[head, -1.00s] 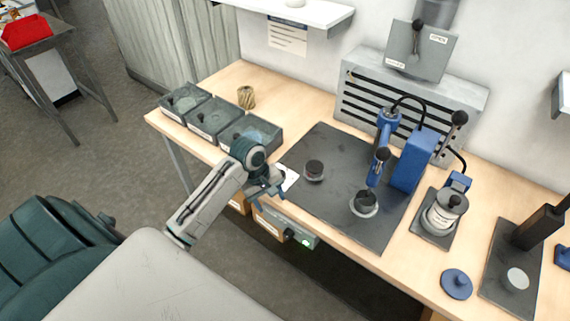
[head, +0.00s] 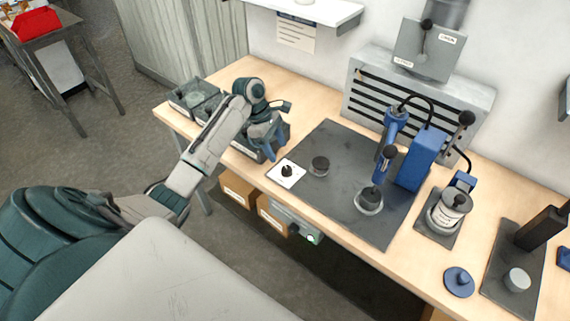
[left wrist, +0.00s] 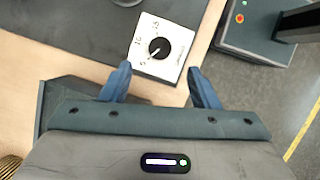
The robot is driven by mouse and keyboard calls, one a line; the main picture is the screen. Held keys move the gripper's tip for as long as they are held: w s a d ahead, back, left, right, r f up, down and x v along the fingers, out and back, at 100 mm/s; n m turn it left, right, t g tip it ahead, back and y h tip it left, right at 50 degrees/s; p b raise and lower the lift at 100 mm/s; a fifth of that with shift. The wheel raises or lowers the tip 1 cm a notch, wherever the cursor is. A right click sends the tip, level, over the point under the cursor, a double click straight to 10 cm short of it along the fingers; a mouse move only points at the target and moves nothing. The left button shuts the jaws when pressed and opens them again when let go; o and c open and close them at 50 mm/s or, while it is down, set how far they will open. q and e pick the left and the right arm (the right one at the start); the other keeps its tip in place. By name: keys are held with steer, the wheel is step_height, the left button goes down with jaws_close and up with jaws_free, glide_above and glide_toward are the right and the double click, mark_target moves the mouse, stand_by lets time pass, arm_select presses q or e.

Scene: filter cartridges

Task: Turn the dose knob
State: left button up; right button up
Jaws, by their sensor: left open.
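The dose knob (head: 287,170) is a small black knob on a white square dial plate (head: 277,179) near the bench's front edge. In the left wrist view the knob (left wrist: 159,48) sits on the plate (left wrist: 178,37) with printed numbers. Its white pointer mark appears to point to the lower left, near the 5. My left gripper (head: 273,147) is open and empty, behind and left of the plate in the head view. In the left wrist view its fingertips (left wrist: 160,72) are apart, with the knob ahead between them and not touched. My right gripper is not in view.
A dark mat (head: 335,205) holds a black puck (head: 320,165) and a blue press (head: 418,160). Grey trays (head: 188,97) line the bench's left side, partly behind my left arm. A control box (head: 308,234) hangs under the front edge.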

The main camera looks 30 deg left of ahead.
mark_target(287, 168)
arm_select(q)
steer(key=p+x, duration=0.1)
steer(key=x, duration=0.7)
steer(key=shift+c, duration=0.2)
steer(key=shift+p, duration=0.3)
steer(key=c, duration=0.9)
